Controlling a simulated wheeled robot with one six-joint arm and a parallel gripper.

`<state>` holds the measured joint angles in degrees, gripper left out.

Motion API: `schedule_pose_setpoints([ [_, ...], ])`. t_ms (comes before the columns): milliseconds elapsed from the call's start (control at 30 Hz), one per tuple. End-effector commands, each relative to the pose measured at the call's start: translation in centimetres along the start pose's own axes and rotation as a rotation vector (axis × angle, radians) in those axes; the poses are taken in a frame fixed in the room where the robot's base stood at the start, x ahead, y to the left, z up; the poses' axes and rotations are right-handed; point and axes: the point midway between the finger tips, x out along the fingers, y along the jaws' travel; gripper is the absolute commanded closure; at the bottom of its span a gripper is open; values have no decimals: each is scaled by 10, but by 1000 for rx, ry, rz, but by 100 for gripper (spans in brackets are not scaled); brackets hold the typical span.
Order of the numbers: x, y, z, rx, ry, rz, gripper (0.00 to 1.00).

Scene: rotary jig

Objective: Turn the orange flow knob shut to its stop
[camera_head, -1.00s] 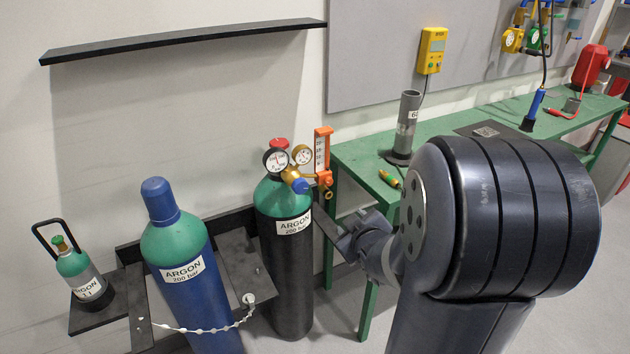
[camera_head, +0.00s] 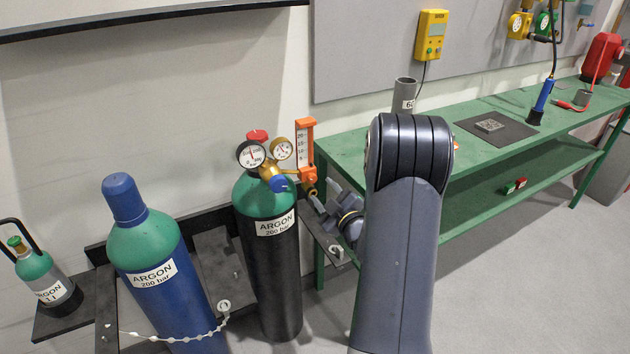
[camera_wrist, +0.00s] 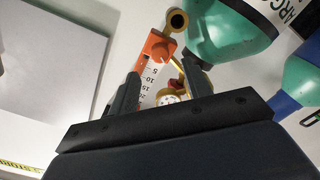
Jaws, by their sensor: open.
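The orange flow knob (camera_head: 310,175) is at the lower end of the orange flowmeter (camera_head: 308,124), on the regulator of the black argon cylinder (camera_head: 270,271). In the wrist view the orange flowmeter (camera_wrist: 157,47) with its white scale lies beyond and between my finger tips. I cannot clearly tell the knob from the orange body there, nor its turn position. My gripper (camera_head: 317,200) is just below and right of the knob in the head view. Its two fingers (camera_wrist: 161,82) are apart with nothing gripped between them. Part of the gripper is hidden behind my arm.
Two gauges (camera_head: 251,153) and a blue cap (camera_head: 278,184) sit close left of the flowmeter. A blue cylinder (camera_head: 160,261) and a small cylinder (camera_head: 36,264) stand further left. The green bench (camera_head: 480,163) lies to the right.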

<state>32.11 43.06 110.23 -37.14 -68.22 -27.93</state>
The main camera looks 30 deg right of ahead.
Motion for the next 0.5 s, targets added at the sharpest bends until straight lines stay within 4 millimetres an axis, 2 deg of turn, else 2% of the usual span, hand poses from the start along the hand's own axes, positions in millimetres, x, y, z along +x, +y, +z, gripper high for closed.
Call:
schedule_pose_setpoints([
  [33, 11, 0, -2, 0, 1, -3, 53],
  [200, 38, 0, -1, 0, 1, -1, 53],
  [333, 50, 0, -1, 1, -1, -2, 53],
  [500, 56, 0, 0, 1, -1, 0, 53],
])
